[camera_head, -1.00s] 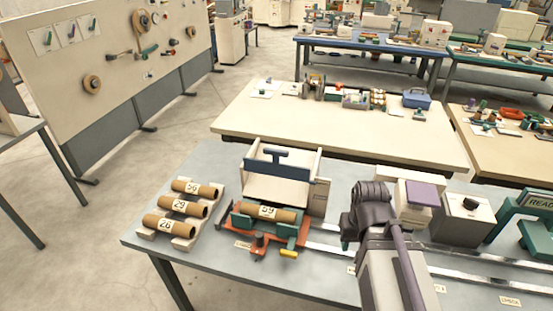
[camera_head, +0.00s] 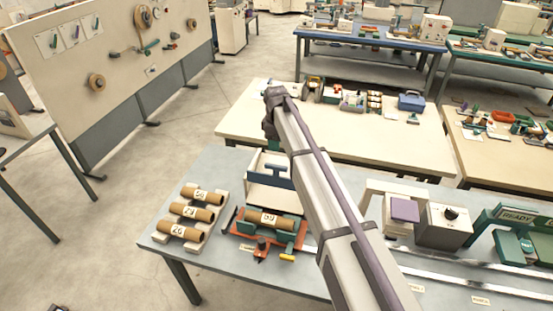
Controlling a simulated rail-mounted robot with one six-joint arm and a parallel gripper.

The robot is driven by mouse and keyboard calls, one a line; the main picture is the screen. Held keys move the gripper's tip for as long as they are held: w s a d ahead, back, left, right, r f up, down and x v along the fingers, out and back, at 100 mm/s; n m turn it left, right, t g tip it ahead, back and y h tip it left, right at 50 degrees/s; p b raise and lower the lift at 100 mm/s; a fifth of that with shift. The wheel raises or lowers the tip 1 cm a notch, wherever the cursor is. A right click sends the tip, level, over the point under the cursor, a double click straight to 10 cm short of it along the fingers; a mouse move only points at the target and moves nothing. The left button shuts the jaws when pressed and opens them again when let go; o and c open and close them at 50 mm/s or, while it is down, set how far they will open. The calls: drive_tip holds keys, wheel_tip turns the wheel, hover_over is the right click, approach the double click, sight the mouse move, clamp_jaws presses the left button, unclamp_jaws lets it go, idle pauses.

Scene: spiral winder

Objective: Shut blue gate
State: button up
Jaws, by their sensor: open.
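The blue gate (camera_head: 264,174) is a dark blue panel across a white box-like frame (camera_head: 272,199) on the grey bench. My arm covers its right side, so I cannot tell its full position. Below the frame, a cardboard tube marked 59 (camera_head: 254,217) lies in a green cradle on an orange-red base (camera_head: 246,240). My arm rises across the middle of the view, and its dark upper joint shows above and behind the gate. My gripper's fingers are not visible, so I cannot tell where they are relative to the gate.
A white rack with several numbered tubes (camera_head: 184,212) stands left of the gate. To the right are a control box with a black knob (camera_head: 443,226), a purple-faced unit (camera_head: 405,209) and a green READY stand (camera_head: 509,250). Metal rails run along the bench front.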

sight(276, 165)
wheel_tip(276, 165, down, 11)
drive_tip(key=b, duration=1.1)
drive_tip(key=shift+f, duration=0.1)
drive_tip(key=shift+r, duration=0.2)
clamp_jaws()
